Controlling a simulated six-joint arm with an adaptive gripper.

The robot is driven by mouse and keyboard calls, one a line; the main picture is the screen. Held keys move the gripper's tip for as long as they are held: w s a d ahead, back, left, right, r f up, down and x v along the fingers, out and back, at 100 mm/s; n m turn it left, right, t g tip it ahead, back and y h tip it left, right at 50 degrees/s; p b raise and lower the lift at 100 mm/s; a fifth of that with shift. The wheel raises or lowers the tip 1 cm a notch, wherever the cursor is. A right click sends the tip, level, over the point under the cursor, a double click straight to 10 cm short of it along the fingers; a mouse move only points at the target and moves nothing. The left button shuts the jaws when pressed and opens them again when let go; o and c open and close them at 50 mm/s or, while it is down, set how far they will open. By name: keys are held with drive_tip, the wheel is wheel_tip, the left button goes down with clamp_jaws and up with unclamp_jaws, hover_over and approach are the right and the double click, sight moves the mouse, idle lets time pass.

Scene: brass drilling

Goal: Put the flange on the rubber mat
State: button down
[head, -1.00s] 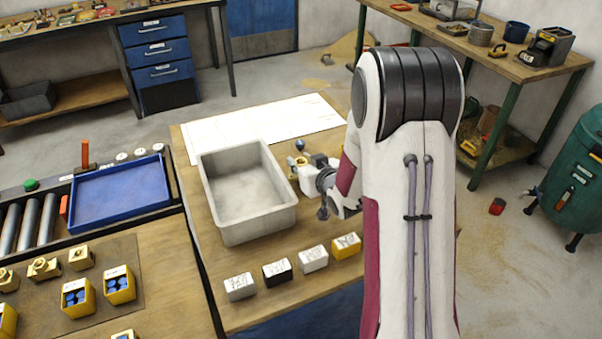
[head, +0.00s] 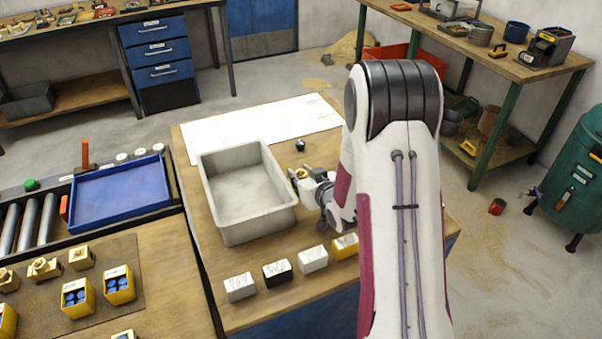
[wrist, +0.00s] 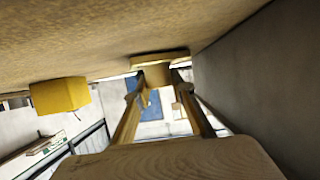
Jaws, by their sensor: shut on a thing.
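A small brass piece, seemingly the flange (head: 301,173), is between the fingertips of my gripper (head: 303,176), just right of the grey bin. In the wrist view the flange (wrist: 155,72) shows as a yellow disc with a narrower body between both fingers. My gripper (wrist: 157,80) is shut on it, close to the wooden tabletop; I cannot tell if the flange touches the wood. A flat grey-brown mat (head: 122,250), likely the rubber mat, lies on the left bench, with brass parts and yellow boxes on it.
The grey bin (head: 206,200) stands left of my gripper; its wall is close in the wrist view (wrist: 255,85). Several small blocks, one yellow (head: 343,247), line the front edge. A blue tray (head: 118,200) lies on the left. A dark blue knob (head: 300,145) stands behind.

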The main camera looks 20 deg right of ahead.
sight(305, 174)
idle(0.4)
drive_tip(key=c, duration=1.7)
unclamp_jaws()
drive_tip(key=shift+f, duration=0.15)
drive_tip(key=shift+r, duration=0.2)
drive_tip(key=shift+v, duration=1.05)
drive_tip(key=shift+s+r, duration=0.45)
drive_tip(key=shift+r, duration=3.2)
